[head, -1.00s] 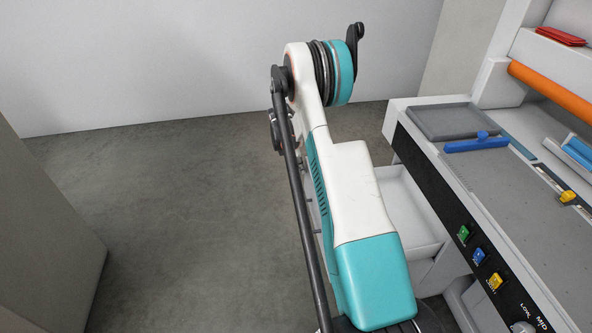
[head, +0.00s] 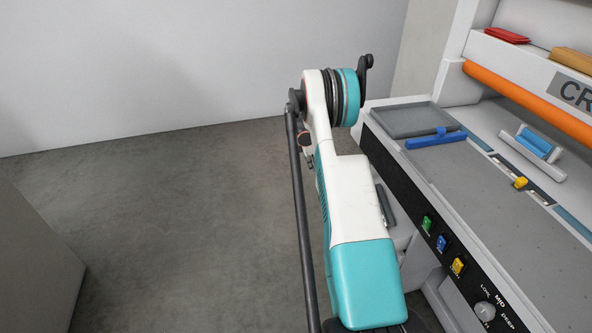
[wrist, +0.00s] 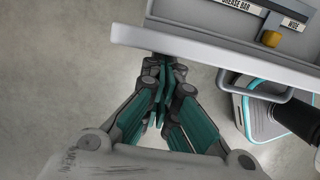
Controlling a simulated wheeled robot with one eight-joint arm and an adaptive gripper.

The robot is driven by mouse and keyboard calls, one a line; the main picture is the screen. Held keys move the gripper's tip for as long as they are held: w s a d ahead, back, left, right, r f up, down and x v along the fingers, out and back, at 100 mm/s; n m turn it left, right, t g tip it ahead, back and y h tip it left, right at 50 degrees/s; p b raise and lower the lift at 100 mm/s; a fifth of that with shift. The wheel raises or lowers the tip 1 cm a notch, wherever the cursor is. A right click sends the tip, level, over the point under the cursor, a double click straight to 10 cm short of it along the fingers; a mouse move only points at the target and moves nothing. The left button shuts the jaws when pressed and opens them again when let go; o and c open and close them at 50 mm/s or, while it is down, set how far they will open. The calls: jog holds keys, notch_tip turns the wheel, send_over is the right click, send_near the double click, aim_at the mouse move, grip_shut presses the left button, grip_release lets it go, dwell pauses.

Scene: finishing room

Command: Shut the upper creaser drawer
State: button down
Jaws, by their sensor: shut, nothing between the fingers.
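The creaser (head: 440,180) stands at the right in the head view. Below its black control panel, part of a pale grey drawer (head: 400,222) shows, mostly hidden behind my arm. In the wrist view a pale grey drawer front (wrist: 215,52) crosses the top, with a grey bar handle (wrist: 262,92) on its near side. Inside lie labels reading "CREASE BAR" and "WIDE" and a yellow piece. I cannot tell from this how far it is open. My gripper (wrist: 160,68) is shut and empty, its fingertips at the drawer front, left of the handle; contact is unclear.
On the creaser's deck are a grey tray (head: 405,120), a blue bar (head: 436,138) and a yellow slider (head: 520,183). Coloured switches and a dial line the front panel. A grey block (head: 35,245) stands at the far left. The floor between is clear.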

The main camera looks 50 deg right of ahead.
jog(key=s+d, duration=0.5)
jog(key=d, duration=0.4)
jog(key=shift+s, duration=0.35)
